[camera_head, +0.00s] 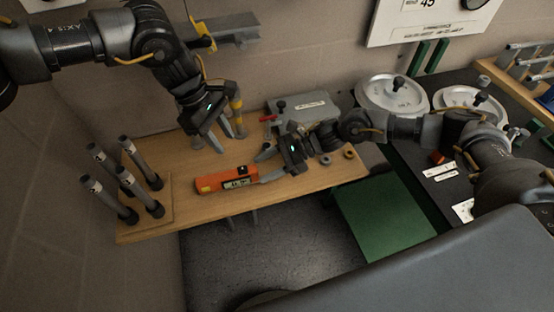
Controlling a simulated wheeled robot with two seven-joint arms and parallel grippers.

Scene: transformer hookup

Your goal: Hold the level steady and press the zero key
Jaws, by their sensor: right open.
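An orange level (212,183) lies on a wooden shelf, with a small display and a dark key (242,170) at its right end. My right gripper (267,166) is open just right of the level, its lower finger close to the level's right end. I cannot tell whether that finger touches it. My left gripper (209,148) hangs above and behind the level, fingers pointing down, apart from it. Its finger gap is too unclear to judge.
Several dark-gripped rods (133,188) stand upright at the shelf's left end. The wooden shelf (150,226) has a grey box (303,106) and small rings (349,154) at the back right. Round white-lidded pots (392,95) stand on the dark bench at right.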

